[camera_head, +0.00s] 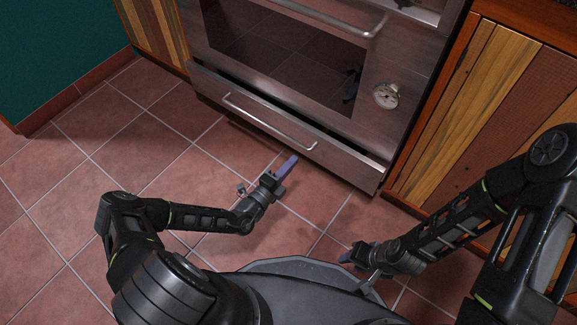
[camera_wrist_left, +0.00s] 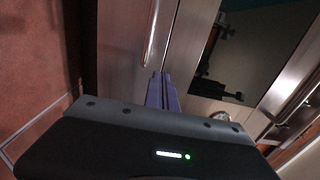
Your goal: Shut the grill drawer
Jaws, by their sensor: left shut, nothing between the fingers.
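The grill drawer (camera_head: 335,160) is the low metal front under the oven door in the head view. It stands out a little, with a dark gap along its top edge. Its bar handle (camera_head: 268,124) runs across the front. My left gripper (camera_head: 292,162) is shut and empty, low in front of the drawer and apart from the handle in the head view. In the left wrist view, my left gripper's closed fingers (camera_wrist_left: 162,88) point toward the drawer front (camera_wrist_left: 122,62) and its handle (camera_wrist_left: 151,36). My right gripper (camera_head: 347,254) is farther back, low over the floor; its fingers are too small to read.
The oven door (camera_head: 285,55) with a glass window and a round dial (camera_head: 386,95) is above the drawer. A wooden cabinet (camera_head: 455,110) stands close on the right, another (camera_head: 158,30) on the left. The tiled floor (camera_head: 150,150) in front is clear.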

